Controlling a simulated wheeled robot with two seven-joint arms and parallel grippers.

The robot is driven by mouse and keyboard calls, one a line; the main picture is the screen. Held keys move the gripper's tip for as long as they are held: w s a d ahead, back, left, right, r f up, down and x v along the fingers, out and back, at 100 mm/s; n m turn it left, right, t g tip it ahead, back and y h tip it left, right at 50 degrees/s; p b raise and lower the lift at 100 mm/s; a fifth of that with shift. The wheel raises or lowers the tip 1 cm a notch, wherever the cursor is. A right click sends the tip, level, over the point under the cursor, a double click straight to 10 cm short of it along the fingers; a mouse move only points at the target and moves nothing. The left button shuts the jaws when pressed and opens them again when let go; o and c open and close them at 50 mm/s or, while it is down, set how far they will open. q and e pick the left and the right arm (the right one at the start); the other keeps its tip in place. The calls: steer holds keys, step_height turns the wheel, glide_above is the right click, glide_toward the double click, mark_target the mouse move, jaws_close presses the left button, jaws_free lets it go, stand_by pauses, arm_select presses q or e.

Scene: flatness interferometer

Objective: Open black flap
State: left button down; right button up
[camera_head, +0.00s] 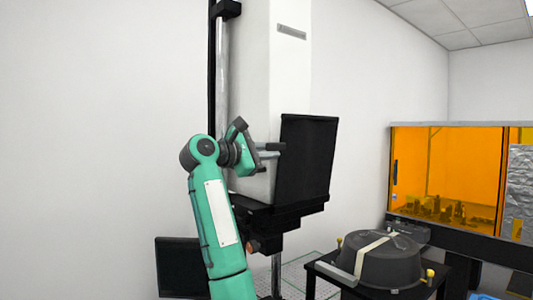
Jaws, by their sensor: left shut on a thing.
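The black flap (308,160) is a large dark panel on the front of the tall white instrument column (290,75). It stands nearly upright, leaning slightly, above a black stage (280,212). My left gripper (274,150) reaches in from the left on a green arm and is shut at the flap's left edge, in its upper half. The fingertips are small here and the exact contact is hard to see. What lies behind the flap is hidden. My right gripper is not in view.
A dark round pot-like part (380,262) with a pale strap sits on a black stand at the lower right. An orange-windowed enclosure (455,170) stands further right. A dark panel (180,268) is at the lower left. The wall area left of the column is clear.

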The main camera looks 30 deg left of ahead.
arm_select(q)
steer(key=shift+s+d+r, duration=0.15)
steer(key=shift+d+r, duration=0.05)
steer(key=shift+r, duration=0.25)
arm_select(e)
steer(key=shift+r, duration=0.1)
arm_select(q)
steer(key=c, duration=1.4)
jaws_free()
steer(key=shift+d, duration=0.15)
steer(key=shift+c, duration=0.2)
steer(key=shift+s+d, duration=0.1)
steer(key=shift+d, duration=0.15)
steer(key=shift+a, duration=0.15)
steer(key=shift+f, duration=0.1)
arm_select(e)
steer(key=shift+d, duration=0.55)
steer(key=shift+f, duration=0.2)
